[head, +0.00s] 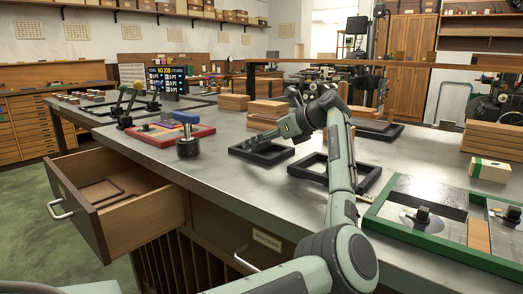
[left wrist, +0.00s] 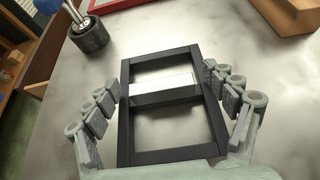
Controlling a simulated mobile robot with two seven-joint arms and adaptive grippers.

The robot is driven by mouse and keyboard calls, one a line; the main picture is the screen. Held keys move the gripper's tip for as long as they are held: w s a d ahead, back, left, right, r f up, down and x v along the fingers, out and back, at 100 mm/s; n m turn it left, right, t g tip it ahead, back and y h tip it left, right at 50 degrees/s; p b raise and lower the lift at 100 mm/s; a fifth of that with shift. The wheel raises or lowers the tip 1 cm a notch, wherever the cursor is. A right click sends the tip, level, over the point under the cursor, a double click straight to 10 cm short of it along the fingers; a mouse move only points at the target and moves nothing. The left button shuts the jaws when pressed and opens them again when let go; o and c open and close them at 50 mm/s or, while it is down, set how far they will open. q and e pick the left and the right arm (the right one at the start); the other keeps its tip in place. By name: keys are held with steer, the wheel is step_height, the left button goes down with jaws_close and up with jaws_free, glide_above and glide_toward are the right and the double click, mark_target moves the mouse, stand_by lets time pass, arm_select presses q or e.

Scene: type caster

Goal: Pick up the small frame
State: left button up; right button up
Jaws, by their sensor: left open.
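A small black rectangular frame (head: 283,158) lies flat on the grey worktop, left of a larger black frame (head: 370,183). My left gripper (head: 262,141) is low over the small frame. In the left wrist view the same frame (left wrist: 172,154) lies between the spread fingers of my left gripper (left wrist: 161,77), with a light bar (left wrist: 165,88) across its middle. The fingers flank its two long sides, very close; I cannot tell whether they touch. The gripper is open. My right gripper is not in view.
A blue-knobbed dark cylinder (head: 188,146) and a red-edged tray (head: 150,138) stand left of the small frame. Wooden blocks (head: 266,109) are stacked behind it. A green-edged tray (head: 437,252) is at the right. An open drawer (head: 140,212) juts out at the front left.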

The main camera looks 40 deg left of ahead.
arm_select(q)
steer(key=c, duration=1.8)
steer(key=shift+r, duration=0.2)
jaws_close()
steer(key=shift+r, duration=0.15)
